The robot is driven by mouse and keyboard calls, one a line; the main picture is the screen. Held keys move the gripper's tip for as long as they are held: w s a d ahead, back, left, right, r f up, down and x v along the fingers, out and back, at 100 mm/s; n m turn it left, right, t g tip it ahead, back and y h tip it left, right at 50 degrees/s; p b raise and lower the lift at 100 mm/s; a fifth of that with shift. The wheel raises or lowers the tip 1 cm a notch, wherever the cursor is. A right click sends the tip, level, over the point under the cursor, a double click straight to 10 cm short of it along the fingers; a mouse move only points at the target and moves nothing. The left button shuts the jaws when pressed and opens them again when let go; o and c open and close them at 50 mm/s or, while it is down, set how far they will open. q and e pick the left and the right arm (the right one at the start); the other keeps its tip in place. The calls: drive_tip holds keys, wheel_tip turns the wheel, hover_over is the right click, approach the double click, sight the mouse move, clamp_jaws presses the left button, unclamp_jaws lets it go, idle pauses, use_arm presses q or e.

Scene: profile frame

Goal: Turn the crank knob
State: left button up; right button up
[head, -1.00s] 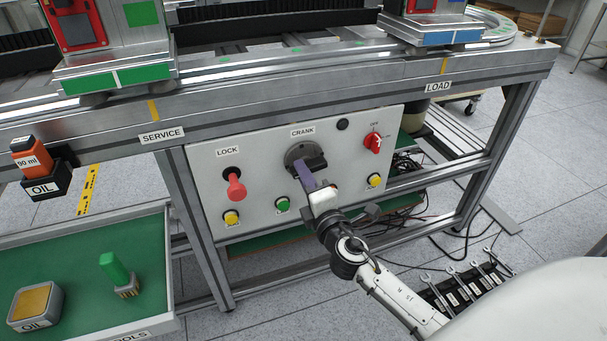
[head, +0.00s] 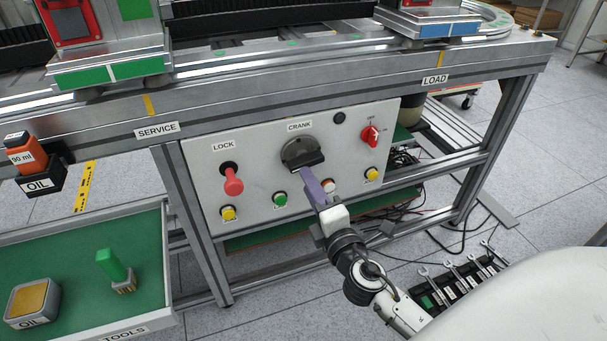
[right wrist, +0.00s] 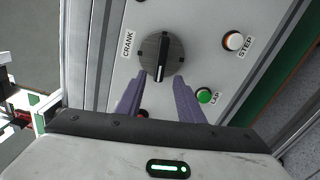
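The crank knob (head: 303,153) is a dark round knob with a raised bar grip, on the pale panel under the CRANK label. In the right wrist view the knob (right wrist: 150,50) is straight ahead, its pale-lined bar pointing down toward my gripper. My right gripper (head: 308,177) is just below and in front of the knob. In the right wrist view its two purple fingers (right wrist: 159,77) are apart, with nothing held between them. The fingertips lie on either side of the bar's line; whether they touch the knob I cannot tell. My left gripper is out of view.
The panel also carries a red LOCK knob (head: 232,180), a red rotary switch (head: 370,135), a green button (head: 280,199) and yellow buttons. The bench frame's rail (head: 330,110) runs above the panel. A green tool tray (head: 75,255) stands at lower left.

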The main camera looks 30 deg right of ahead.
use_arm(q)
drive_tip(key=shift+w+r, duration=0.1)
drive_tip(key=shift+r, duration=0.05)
use_arm(e)
drive_tip(key=v, duration=0.4)
